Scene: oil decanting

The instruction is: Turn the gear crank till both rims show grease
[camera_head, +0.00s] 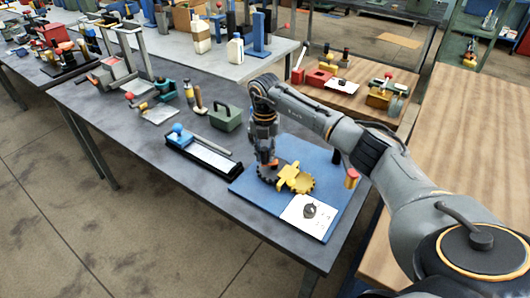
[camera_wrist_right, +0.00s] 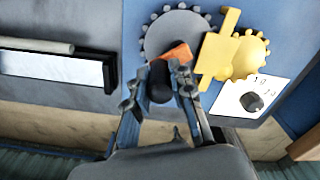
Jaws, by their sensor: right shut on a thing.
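A dark grey gear (camera_head: 266,176) and a yellow gear (camera_head: 305,184) lie side by side on a blue board (camera_head: 250,190), with a yellow block (camera_head: 290,174) over where they meet. In the right wrist view the grey gear (camera_wrist_right: 160,38) and the yellow gear (camera_wrist_right: 252,62) show from above. An orange crank arm (camera_wrist_right: 178,52) crosses the grey gear and leads to a dark handle (camera_wrist_right: 161,82). My right gripper (camera_head: 266,158) is above the grey gear, shut on that handle. I cannot make out grease on either rim. My left gripper is not in view.
A white card (camera_head: 300,222) with a dark lump (camera_head: 309,210) lies at the board's front corner. A tray with a blue handle (camera_head: 178,132) and a green box (camera_head: 226,118) stand left of the board. A red-topped post (camera_head: 351,178) stands right of the gears.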

